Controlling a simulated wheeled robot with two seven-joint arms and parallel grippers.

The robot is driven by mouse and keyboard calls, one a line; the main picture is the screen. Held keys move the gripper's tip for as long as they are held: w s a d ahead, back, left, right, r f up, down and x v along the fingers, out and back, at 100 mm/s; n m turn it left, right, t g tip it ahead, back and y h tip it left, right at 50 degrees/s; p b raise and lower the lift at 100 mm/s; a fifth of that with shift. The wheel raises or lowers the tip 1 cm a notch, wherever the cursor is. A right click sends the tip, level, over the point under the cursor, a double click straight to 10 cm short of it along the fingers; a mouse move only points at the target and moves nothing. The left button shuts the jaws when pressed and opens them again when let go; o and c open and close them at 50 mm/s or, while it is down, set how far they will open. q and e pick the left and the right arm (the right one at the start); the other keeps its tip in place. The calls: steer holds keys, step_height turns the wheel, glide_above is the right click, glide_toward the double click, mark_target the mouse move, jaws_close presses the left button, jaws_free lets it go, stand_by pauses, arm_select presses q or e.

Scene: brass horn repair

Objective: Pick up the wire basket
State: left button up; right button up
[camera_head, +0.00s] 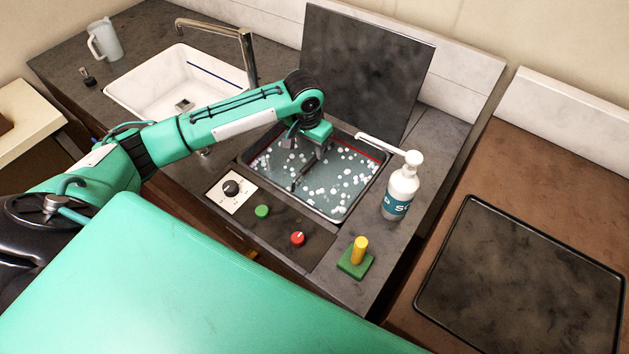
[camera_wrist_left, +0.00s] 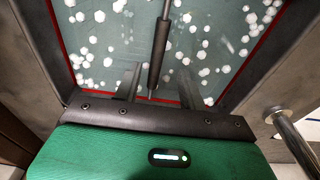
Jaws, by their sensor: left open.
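My left gripper (camera_head: 307,148) reaches in from the left and points down over the liquid-filled tank (camera_head: 351,213). In the left wrist view its two fingers (camera_wrist_left: 160,72) are apart. A dark rod with a thicker grip (camera_wrist_left: 157,58), apparently the wire basket's handle, lies between them in that view; I cannot tell whether they touch it. The rod also shows below the gripper in the head view (camera_head: 304,177). The basket's wire body is not discernible under the grey liquid and white foam clumps. My right gripper is not in view.
A raised dark lid (camera_head: 365,65) stands behind the tank. A white pump bottle (camera_head: 402,187) stands right of it. A dial (camera_head: 232,188), green button (camera_head: 262,211), red knob (camera_head: 297,239) and yellow peg (camera_head: 359,250) are in front. A sink (camera_head: 150,85) is left; a dark tray (camera_head: 525,285) lies right.

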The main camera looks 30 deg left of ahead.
mark_target(314, 158)
arm_select(q)
step_height(314, 158, down, 2)
steer(key=shift+w+d+f, duration=0.1)
steer(key=shift+w+f, duration=0.05)
steer(key=shift+f, duration=0.05)
steer(key=shift+f+p, duration=0.35)
steer(key=f, duration=0.2)
steer(key=f+p, duration=0.1)
steer(key=shift+w+d+f, duration=0.2)
steer(key=shift+f, duration=0.5)
steer(key=c, duration=0.8)
jaws_close()
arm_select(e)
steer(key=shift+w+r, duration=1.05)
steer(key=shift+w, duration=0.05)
arm_select(q)
steer(key=shift+w+r, duration=0.1)
